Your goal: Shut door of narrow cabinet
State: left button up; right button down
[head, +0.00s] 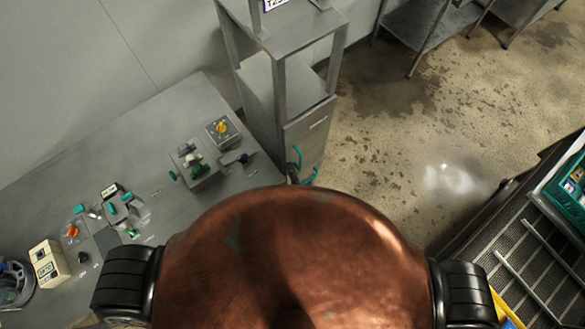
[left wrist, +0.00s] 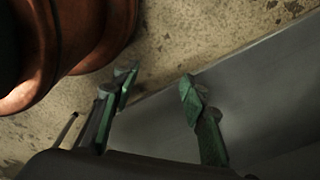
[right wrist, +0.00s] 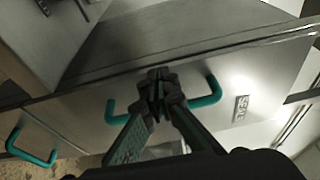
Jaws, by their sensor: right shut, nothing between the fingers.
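The narrow cabinet (head: 270,90) is a tall grey metal frame with open upper shelves, standing beside the grey bench. Its lower front panel (head: 308,132) carries a small label, and a teal handle (head: 297,156) shows near my right gripper (head: 291,170). In the right wrist view my right gripper (right wrist: 160,82) is shut and empty, its tips in front of the handle (right wrist: 205,98). I cannot tell whether they touch. A dark seam runs along the panel's edge; I cannot tell how far the door stands open. My left gripper (left wrist: 158,92) is open and empty, seen only in its wrist view.
The bench (head: 130,130) on the left holds several switches and small devices. A second teal handle (right wrist: 30,148) shows in the right wrist view. A teal crate (head: 568,190) sits on the right. Stained floor (head: 390,140) is clear right of the cabinet.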

pick_arm(q)
jog(key=shift+w, duration=0.6)
pick_arm(e)
jog(key=v, duration=1.2)
jog(key=shift+d, duration=0.1)
